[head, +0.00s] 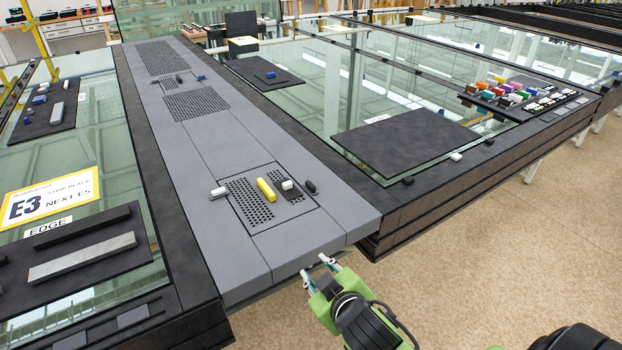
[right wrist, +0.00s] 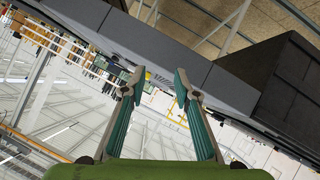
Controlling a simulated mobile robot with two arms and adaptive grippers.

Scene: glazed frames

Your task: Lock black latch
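The black latch (head: 310,187) is a small dark rounded piece at the right side of a square panel in the grey strip. A white latch (head: 288,185) sits just left of it, and another white latch (head: 218,192) with a dark end is at the panel's left. A yellow handle (head: 266,189) lies between them. My right gripper (head: 318,269) is at the near end of the grey strip, apart from the latch. Its fingers are spread and empty, as the right wrist view (right wrist: 158,80) shows. My left gripper is in neither view.
The grey strip (head: 190,130) runs between glazed frames with dark borders. A black mat (head: 405,138) lies on the right glass. A dark tray (head: 535,112) of coloured blocks stands farther right. An E3 sign (head: 50,200) and bars (head: 80,258) lie left. Open floor (head: 480,240) is at right.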

